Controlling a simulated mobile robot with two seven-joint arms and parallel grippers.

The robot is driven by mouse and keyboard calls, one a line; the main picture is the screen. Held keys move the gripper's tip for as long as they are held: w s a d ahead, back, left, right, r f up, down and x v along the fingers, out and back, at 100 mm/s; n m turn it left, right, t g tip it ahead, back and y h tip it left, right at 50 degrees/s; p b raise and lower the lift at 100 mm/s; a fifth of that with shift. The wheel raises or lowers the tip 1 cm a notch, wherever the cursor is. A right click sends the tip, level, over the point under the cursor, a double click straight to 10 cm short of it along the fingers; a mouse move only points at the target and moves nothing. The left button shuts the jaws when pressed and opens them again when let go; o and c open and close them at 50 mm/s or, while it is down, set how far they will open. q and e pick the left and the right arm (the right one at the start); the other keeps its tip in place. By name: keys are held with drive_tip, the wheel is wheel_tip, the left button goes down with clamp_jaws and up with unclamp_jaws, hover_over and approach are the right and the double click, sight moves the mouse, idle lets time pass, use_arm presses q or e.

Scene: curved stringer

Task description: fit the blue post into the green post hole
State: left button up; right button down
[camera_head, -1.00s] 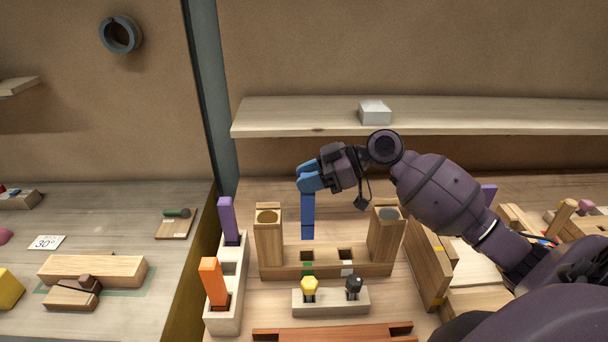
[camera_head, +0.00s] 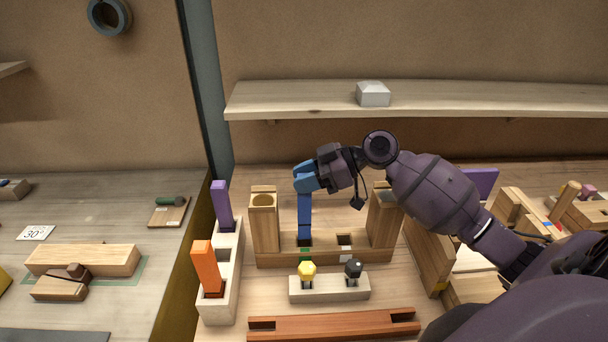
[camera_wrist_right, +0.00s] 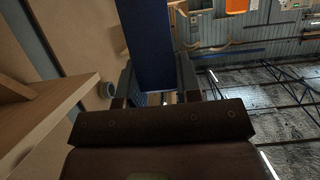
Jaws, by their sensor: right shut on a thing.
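My right gripper (camera_head: 306,178) is shut on the blue post (camera_head: 305,212) near its top and holds it about upright. The post's lower end is at the left hole of the wooden base (camera_head: 375,255), above the green mark (camera_head: 305,252). The post covers most of that green post hole; I cannot tell whether its tip is inside or just over it. The blue post (camera_wrist_right: 148,45) also shows between the fingers in the right wrist view. My left gripper is not in view.
Wooden uprights (camera_head: 264,225) (camera_head: 382,220) flank the post. The right hole with a white mark is empty. In front, a small block holds yellow and black knobs (camera_head: 307,271) (camera_head: 353,269). Purple and orange posts (camera_head: 222,205) (camera_head: 207,268) stand in a rack at left.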

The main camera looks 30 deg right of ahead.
sight(304, 208)
drive_tip(key=shift+f, duration=0.35)
idle(0.8)
idle(0.8)
drive_tip(key=shift+f+b, duration=0.25)
drive_tip(key=shift+b, duration=0.15)
drive_tip(key=shift+f, duration=0.2)
drive_tip(key=shift+s+f+b, duration=0.1)
drive_tip(key=shift+f+b, duration=0.2)
drive_tip(key=shift+b, duration=0.05)
